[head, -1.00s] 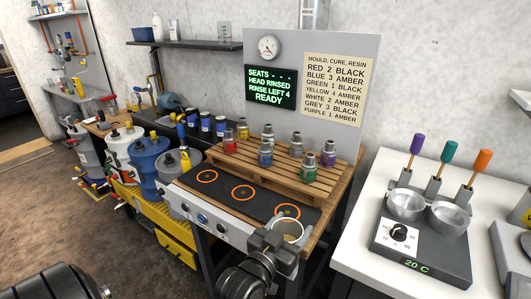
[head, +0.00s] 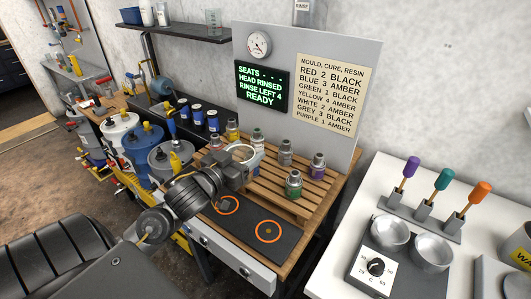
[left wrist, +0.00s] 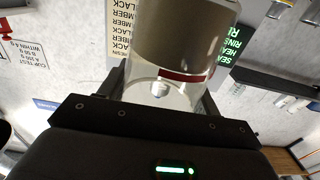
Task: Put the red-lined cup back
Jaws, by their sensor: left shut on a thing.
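My left gripper (head: 236,167) is shut on a clear cup (head: 243,152). It holds the cup above the wooden pallet (head: 262,188), in front of the small pots. In the left wrist view the cup (left wrist: 150,90) sits between the fingers and shows a dark red band on its clear wall. A grey-beige cylindrical part fills the top of that view; I cannot tell whether it belongs to the cup. My right gripper is out of view.
Several capped pots, including a green one (head: 293,184) and a purple one (head: 318,165), stand on the pallet. A black strip with orange rings (head: 268,231) lies in front. A hotplate (head: 376,266) with metal bowls stands on the white table at right. A lit display (head: 262,86) reads READY.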

